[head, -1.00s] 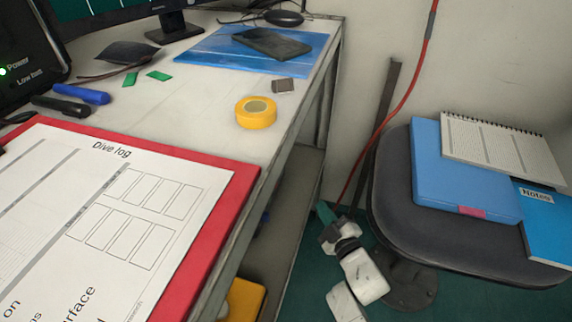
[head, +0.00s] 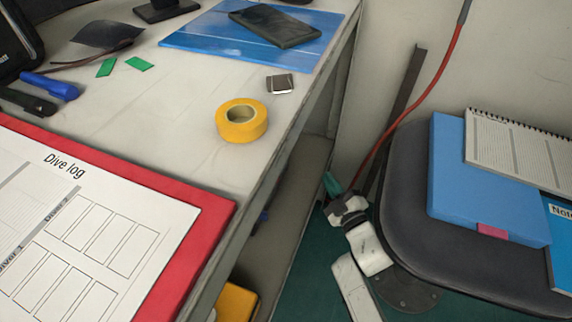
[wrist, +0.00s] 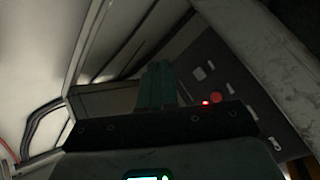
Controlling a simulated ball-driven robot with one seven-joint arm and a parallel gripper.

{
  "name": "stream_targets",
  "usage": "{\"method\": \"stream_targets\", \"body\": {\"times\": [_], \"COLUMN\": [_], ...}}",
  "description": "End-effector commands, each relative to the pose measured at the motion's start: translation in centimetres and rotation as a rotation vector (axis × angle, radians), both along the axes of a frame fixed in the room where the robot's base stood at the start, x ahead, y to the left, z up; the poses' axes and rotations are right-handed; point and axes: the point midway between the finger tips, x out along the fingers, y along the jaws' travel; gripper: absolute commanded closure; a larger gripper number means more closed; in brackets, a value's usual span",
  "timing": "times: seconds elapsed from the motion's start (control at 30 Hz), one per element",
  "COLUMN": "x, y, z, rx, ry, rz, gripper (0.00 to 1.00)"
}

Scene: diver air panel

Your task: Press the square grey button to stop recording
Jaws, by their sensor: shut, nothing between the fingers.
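In the wrist view, a small square grey button (wrist: 200,73) sits on a dark panel (wrist: 194,50). A round red button (wrist: 216,97) and a small glowing red light (wrist: 206,103) are lower on the same panel. My gripper (wrist: 157,75) is shut and empty, its teal fingers together, to the left of the square button in the picture. I cannot tell how far the fingertips are from the panel. In the head view my gripper (head: 331,184) is low beside the desk's right side; the square button is not visible there.
The desk (head: 175,115) holds a red-edged dive log board (head: 215,215), a yellow tape roll (head: 241,121), a small grey block (head: 280,84) and a blue mat (head: 205,35). A chair (head: 400,200) with folders stands right of my arm. A red cable (head: 425,100) hangs behind.

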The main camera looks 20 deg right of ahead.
Motion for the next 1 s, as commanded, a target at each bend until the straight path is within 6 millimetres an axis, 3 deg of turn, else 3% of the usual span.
{"method": "stream_targets", "body": {"times": [0.6,1.0], "x": [3.4,4.9], "y": [4.8,6.7], "z": [-0.6,-0.3], "rx": [0.001,0.000], "ry": [-0.002,-0.001], "rz": [0.003,0.001], "gripper": [1.00,1.00]}}
